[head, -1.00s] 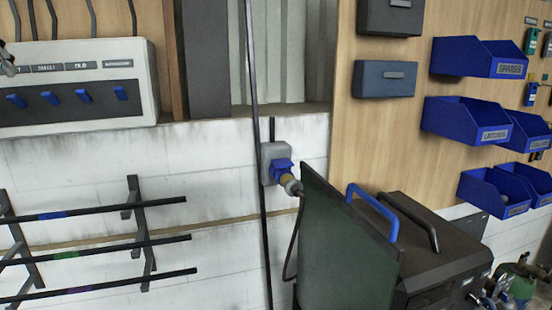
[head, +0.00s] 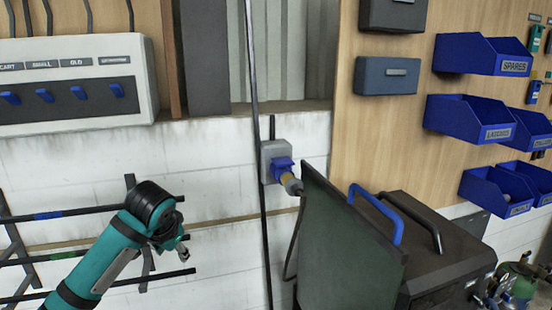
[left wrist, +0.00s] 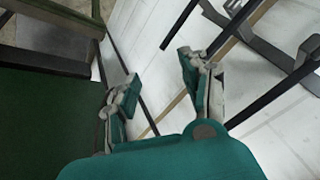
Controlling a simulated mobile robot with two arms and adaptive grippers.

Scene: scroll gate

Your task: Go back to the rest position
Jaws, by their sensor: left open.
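My left gripper (head: 180,245) is at the end of the teal arm, low and left of centre in the head view, in front of the wall rack (head: 148,262) with its dark bars. In the left wrist view its two fingers (left wrist: 158,82) are spread apart with nothing between them. The white wall and dark rack bars show beyond the fingers. My right gripper is in neither view.
A switch panel (head: 75,85) hangs at the upper left. A blue plug sits in a grey wall socket (head: 268,158). A dark green panel (head: 345,250) and a black machine (head: 440,240) stand right of centre. Blue bins (head: 470,120) hang on the right.

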